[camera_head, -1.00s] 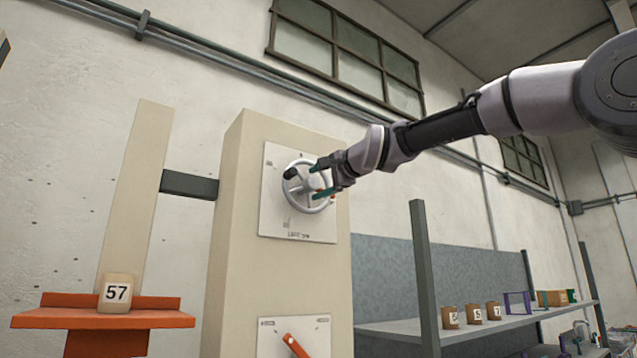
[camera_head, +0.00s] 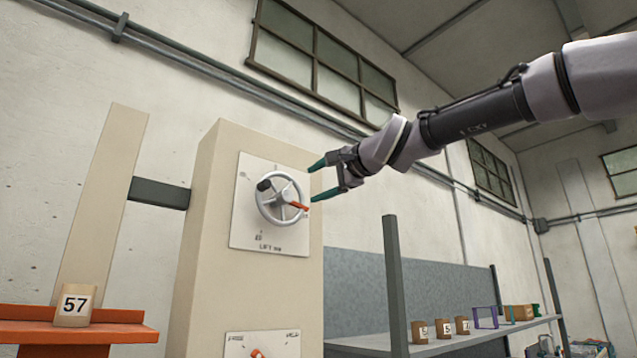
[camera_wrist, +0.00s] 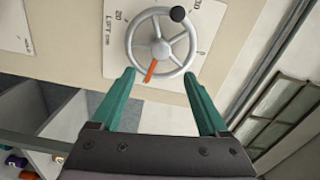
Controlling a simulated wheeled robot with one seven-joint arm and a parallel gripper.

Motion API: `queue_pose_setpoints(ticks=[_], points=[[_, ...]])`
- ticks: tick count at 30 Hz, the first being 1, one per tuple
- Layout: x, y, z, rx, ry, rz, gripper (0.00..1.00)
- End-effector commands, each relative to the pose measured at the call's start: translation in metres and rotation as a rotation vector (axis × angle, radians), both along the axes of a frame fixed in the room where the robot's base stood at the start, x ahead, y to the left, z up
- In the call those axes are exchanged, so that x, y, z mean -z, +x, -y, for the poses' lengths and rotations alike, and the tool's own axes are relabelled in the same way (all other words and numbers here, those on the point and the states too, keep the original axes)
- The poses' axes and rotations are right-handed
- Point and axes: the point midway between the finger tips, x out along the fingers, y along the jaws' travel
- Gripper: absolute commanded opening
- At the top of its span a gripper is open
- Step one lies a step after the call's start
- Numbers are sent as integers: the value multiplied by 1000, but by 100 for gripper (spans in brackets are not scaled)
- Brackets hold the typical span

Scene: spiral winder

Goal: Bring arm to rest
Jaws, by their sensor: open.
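My gripper (camera_head: 313,181) is open and empty, with its teal fingertips apart, to the right of the handwheel (camera_head: 281,198) in the head view. The grey handwheel has a black knob at its upper left and a red-orange pointer directed right. It is mounted on a white panel marked LIFT (camera_head: 243,226) on a beige column (camera_head: 207,247). In the wrist view the handwheel (camera_wrist: 161,15) lies beyond the open fingers (camera_wrist: 164,95), with a visible gap between fingertips and rim.
A lower panel (camera_head: 262,343) has another red handle. At the right, a shelf (camera_head: 365,344) holds several numbered blocks and a purple frame (camera_head: 486,317).

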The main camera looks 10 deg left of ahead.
Motion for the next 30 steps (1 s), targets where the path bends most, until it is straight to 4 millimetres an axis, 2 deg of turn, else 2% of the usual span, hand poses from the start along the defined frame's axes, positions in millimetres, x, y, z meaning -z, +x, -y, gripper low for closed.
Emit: queue_pose_setpoints(ticks=[12, 14, 16, 17, 20, 23, 24, 26, 30], points=[[1, 1, 1, 2, -3, 0, 78], [5, 3, 6, 10, -19, 2, 78], [17, 7, 22, 32, -63, 8, 78], [26, 10, 31, 45, -94, 9, 78], [65, 18, 78, 101, -234, 13, 78], [117, 19, 134, 155, -405, -4, 78], [138, 17, 157, 172, -470, -17, 78], [170, 11, 191, 191, -567, -40, 78], [245, -16, 264, 214, -771, -118, 78]])
